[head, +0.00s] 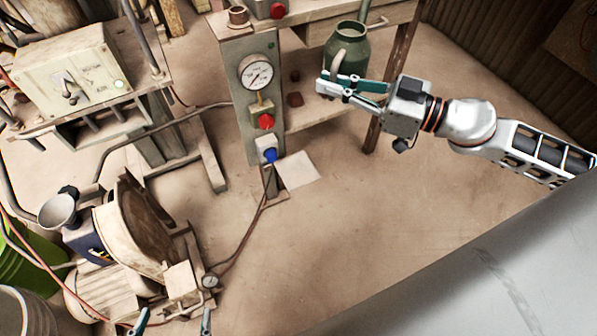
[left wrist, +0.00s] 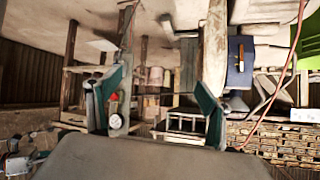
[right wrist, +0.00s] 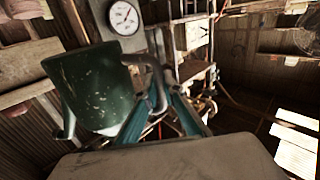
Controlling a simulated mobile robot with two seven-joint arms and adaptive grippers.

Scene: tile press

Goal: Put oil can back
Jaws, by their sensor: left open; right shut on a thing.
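The green oil can (head: 352,50) is upright at the right end of the wooden bench at the back. Its tan handle faces my right gripper (head: 326,86). The right gripper is shut on the handle, and the can body stays beyond the fingers. In the right wrist view the oil can (right wrist: 90,90) fills the left side, with the handle at the fingertips (right wrist: 165,98). I cannot tell whether the can's base touches a surface. My left gripper (head: 173,322) is open and empty at the bottom edge of the head view; its spread fingers also show in the left wrist view (left wrist: 162,85).
A grey post with a pressure gauge (head: 257,73), red and blue knobs stands left of the can. The wooden bench (head: 318,68) has a lower shelf. Middle floor is mostly clear.

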